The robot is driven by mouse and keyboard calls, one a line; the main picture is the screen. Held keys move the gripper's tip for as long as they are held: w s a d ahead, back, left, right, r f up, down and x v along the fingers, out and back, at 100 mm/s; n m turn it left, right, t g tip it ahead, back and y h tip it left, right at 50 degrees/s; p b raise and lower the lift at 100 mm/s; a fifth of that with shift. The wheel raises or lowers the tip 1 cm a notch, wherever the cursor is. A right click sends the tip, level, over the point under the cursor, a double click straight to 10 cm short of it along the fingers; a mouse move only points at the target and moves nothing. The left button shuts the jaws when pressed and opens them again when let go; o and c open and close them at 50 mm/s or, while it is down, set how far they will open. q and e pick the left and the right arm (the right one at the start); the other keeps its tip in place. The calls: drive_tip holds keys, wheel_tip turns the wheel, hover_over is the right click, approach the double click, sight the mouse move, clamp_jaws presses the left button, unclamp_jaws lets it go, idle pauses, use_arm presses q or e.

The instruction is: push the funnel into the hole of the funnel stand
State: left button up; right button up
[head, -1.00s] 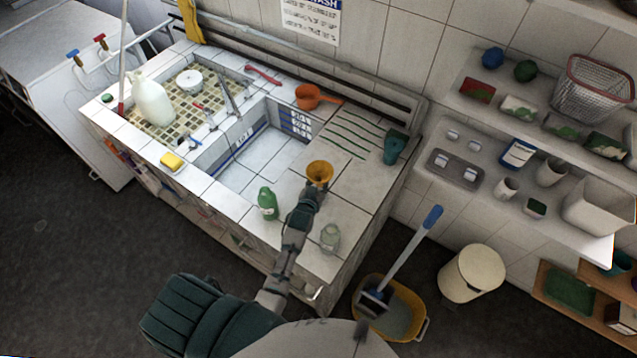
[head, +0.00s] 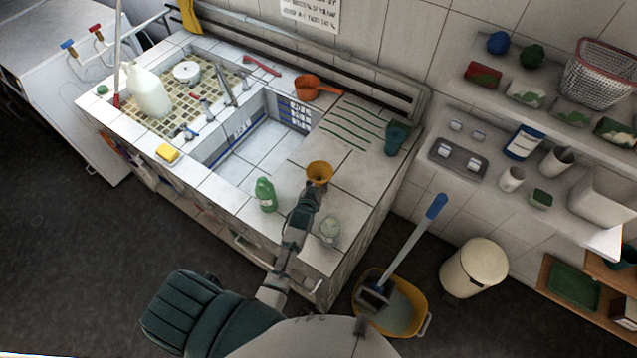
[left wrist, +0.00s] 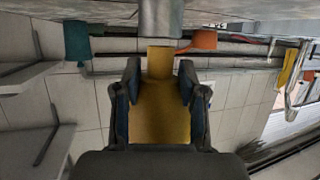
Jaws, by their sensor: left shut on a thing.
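The yellow funnel (head: 319,171) is at the tip of my left arm, above the front part of the tiled counter, wide mouth up. My left gripper (head: 312,186) is shut on it. In the left wrist view, which looks upside down, the funnel (left wrist: 160,112) sits between the two fingers of the left gripper (left wrist: 160,88). Its narrower end meets or overlaps a grey cylinder (left wrist: 160,18), which looks like the funnel stand. I cannot tell whether the spout is inside its hole. The stand is hidden in the head view. My right gripper is not in view.
A green bottle (head: 265,194) stands left of the gripper and a clear jar (head: 329,231) stands right of my forearm. An orange dipper (head: 307,87) and a teal cup (head: 397,137) are farther back. The sink basin (head: 245,150) opens to the left.

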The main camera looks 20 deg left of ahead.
use_arm(q)
drive_tip(key=shift+d+p, duration=0.2)
drive_tip(key=shift+p, duration=0.1)
drive_tip(key=shift+a, duration=0.15)
idle(0.7)
idle(0.4)
drive_tip(key=shift+p, duration=0.4)
drive_tip(key=shift+f+b, duration=0.55)
drive_tip(key=shift+f, duration=0.2)
drive_tip(key=shift+r, duration=0.15)
drive_tip(key=shift+r+p, duration=0.45)
drive_tip(key=shift+p, duration=0.3)
drive_tip(key=shift+p, duration=0.5)
idle(1.3)
